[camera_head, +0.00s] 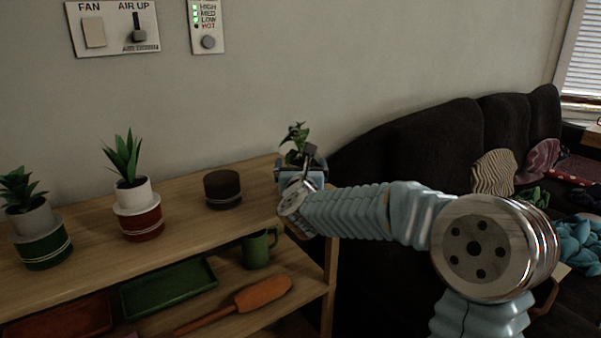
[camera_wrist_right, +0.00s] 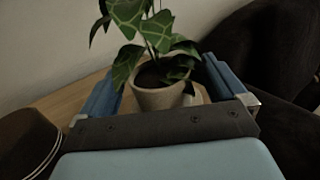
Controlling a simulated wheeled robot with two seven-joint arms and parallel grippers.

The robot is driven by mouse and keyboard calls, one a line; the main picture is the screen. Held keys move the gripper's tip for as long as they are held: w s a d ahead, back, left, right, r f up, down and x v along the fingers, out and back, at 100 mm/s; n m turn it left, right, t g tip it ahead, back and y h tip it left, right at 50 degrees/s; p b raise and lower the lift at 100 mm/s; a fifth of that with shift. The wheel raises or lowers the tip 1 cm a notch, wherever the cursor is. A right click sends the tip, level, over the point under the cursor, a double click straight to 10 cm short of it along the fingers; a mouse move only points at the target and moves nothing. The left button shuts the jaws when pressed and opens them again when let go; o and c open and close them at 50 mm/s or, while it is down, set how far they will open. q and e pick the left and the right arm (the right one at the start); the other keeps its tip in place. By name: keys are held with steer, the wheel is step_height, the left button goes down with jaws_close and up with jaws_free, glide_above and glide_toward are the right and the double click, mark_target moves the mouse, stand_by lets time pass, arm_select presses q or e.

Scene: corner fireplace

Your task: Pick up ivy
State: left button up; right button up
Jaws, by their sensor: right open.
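The ivy (camera_wrist_right: 140,32) is a leafy green plant with pale veins in a small light pot (camera_wrist_right: 160,97). In the head view its leaves (camera_head: 296,136) show at the right end of the wooden shelf top, above my right gripper (camera_head: 298,172), which hides most of the pot. In the right wrist view my right gripper (camera_wrist_right: 165,85) is open, with one blue finger on each side of the pot. Whether the fingers touch the pot cannot be told. My left gripper is not in view.
A dark brown round container (camera_head: 222,189) stands left of my right gripper on the shelf top (camera_head: 185,230). Two other potted plants (camera_head: 131,188) (camera_head: 30,219) stand farther left. A green mug (camera_head: 257,250) and trays are below. A dark sofa (camera_head: 410,160) is at right.

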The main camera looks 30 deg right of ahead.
mark_target(307, 133)
steer(key=shift+c, duration=0.3)
steer(key=c, duration=0.8)
steer(key=shift+r, duration=0.1)
steer(key=shift+r, duration=0.25)
step_height(307, 133, up, 2)
steer(key=shift+r, duration=0.1)
steer(key=s+r, duration=0.1)
steer(key=r, duration=0.1)
steer(key=s+r, duration=0.1)
steer(key=s, duration=0.1)
steer(key=s+r, duration=0.1)
steer(key=r, duration=0.1)
steer(key=shift+s+a+r, duration=0.2)
steer(key=shift+a+r, duration=0.15)
steer(key=shift+a, duration=0.05)
steer(key=s+a+r, duration=0.1)
steer(key=s+r, duration=0.3)
steer(key=s, duration=0.5)
steer(key=shift+s+a+r, duration=0.2)
steer(key=shift+a, duration=0.2)
